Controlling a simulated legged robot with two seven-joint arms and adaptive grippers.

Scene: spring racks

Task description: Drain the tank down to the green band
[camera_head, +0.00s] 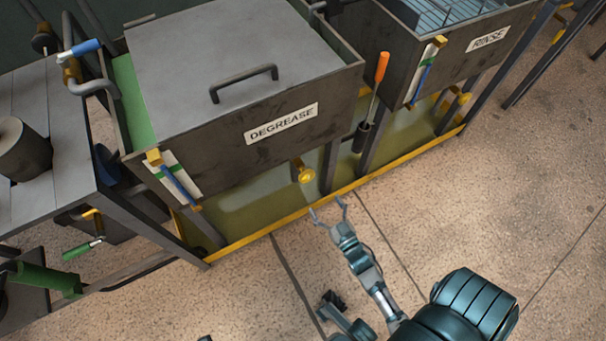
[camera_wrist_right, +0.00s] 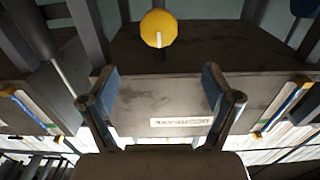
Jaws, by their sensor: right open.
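The grey DEGREASE tank (camera_head: 225,150) stands left of centre in the head view, covered by a lid with a dark handle. A gauge (camera_head: 174,180) with a blue column, a white plate and green marking is on its front left; the exact level is too small to read. A round yellow knob (camera_head: 306,174) is under its front edge, and it also shows in the right wrist view (camera_wrist_right: 158,28). My right gripper (camera_head: 327,212) is open and empty, short of the knob and apart from it. In the wrist view the knob lies beyond the gap between the fingers (camera_wrist_right: 161,78).
The RINSE tank (camera_head: 462,62) stands at the right, with its own gauge (camera_head: 425,75) and yellow knob (camera_head: 462,98). An orange-handled tool (camera_head: 381,70) hangs between the tanks. A yellow-edged tray (camera_head: 275,226) lies below. A blue-handled pipe valve (camera_head: 84,48) is at the left. Floor at right is clear.

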